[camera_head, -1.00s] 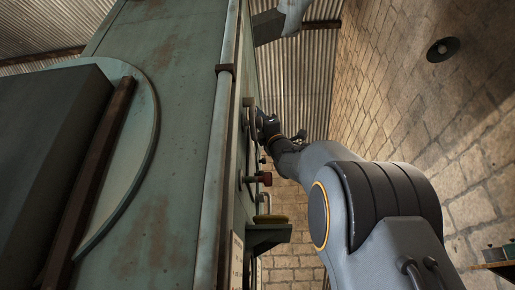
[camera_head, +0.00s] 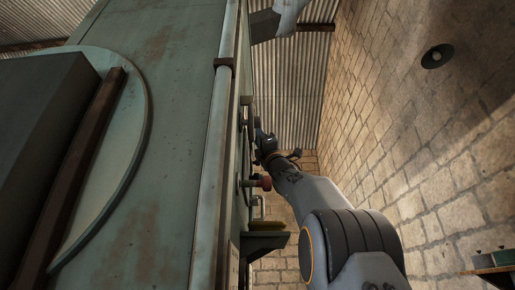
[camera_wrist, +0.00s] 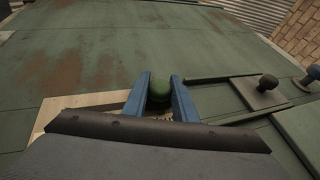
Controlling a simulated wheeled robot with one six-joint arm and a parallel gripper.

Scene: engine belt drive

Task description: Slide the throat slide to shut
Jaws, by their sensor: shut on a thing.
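I take this knob to be the throat slide's handle. The slide's plate is mostly hidden behind the fingers and the dark bar in front, so its position cannot be told. A pale cream strip (camera_wrist: 80,101) shows around and left of the knob on the green panel. In the head view my gripper (camera_head: 260,138) is against the right side of the green machine housing (camera_head: 175,120); the knob cannot be made out there.
Right of the held knob, a dark knob (camera_wrist: 268,82) stands on a small plate beside raised rails. In the head view a red knob (camera_head: 263,182) sticks out below my gripper, above a bracketed shelf (camera_head: 265,240). Free space lies right, towards the brick wall (camera_head: 420,150).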

